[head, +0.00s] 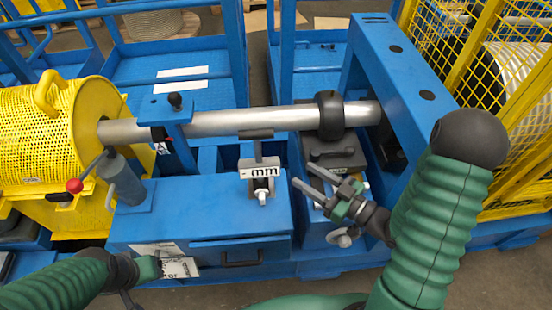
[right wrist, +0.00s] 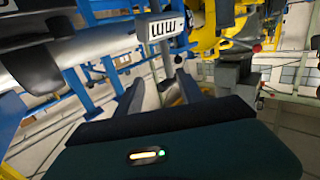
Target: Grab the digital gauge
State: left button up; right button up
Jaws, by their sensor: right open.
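The digital gauge (head: 259,169) has a pale face with "mm" on it and stands on the blue cabinet, below the steel shaft. It also shows at the top of the right wrist view (right wrist: 165,30). My right gripper (head: 303,175) is open and empty, a short way right of the gauge, its fingers pointing towards it. In the right wrist view the gauge is beyond the spread fingertips, and I see no contact. My left gripper (head: 150,268) is low at the left by the cabinet front. Its fingers are not clear.
The steel shaft (head: 240,121) runs above the gauge, with a black collar (head: 330,115) at right. A red-knobbed lever (head: 76,185) and yellow mesh guard (head: 45,125) stand left. A blue frame beam (head: 405,75) rises at right. The blue cabinet top (head: 190,210) has free room.

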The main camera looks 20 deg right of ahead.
jog(key=a+r, duration=0.1)
jog(key=a, duration=0.1)
jog(key=b, duration=0.8)
send_near(260, 151)
jog(key=w, duration=0.4)
jog(key=w+a, duration=0.5)
jog(key=shift+w+f+b, duration=0.1)
jog(key=shift+f+b, duration=0.2)
jog(key=shift+b, duration=0.1)
jog(key=shift+w+a, duration=0.15)
jog(key=shift+w, duration=0.2)
jog(key=shift+c, duration=0.7)
grip_shut()
pick_arm(q)
jog(key=s+x, duration=0.2)
jog(key=x, duration=0.6)
jog(key=shift+s+a+f, duration=0.25)
jog(key=shift+a+f, duration=0.15)
jog(key=shift+f, duration=0.05)
